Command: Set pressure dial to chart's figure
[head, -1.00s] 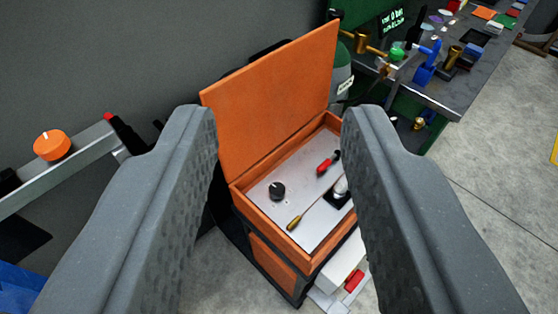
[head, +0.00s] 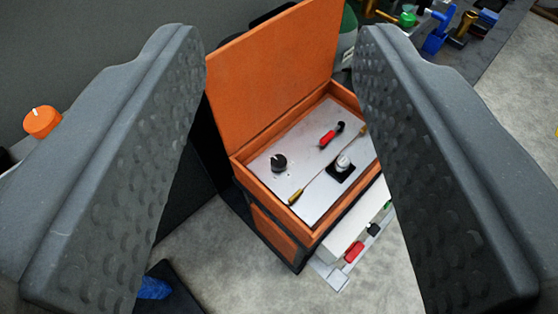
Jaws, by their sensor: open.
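My gripper (head: 281,165) is open and empty, with its two grey textured fingers wide apart on either side of the picture. Between and beyond them stands an orange box (head: 268,229) with its lid (head: 270,85) raised. Inside is a light metal panel (head: 318,210). On the panel are a black knob (head: 279,162) with a pale mark, a silver knob on a black square base (head: 342,165), a red-handled part (head: 329,136) and a thin rod with a brass end (head: 297,196). No chart is readable, and I cannot tell which knob is the pressure dial.
An orange dial (head: 41,121) shows at the left, partly behind a finger. A workbench (head: 508,40) with blue, green and brass fittings (head: 437,30) is at the upper right. A white drawer-like part with red and black pieces (head: 348,245) juts from the box front. Grey floor lies around.

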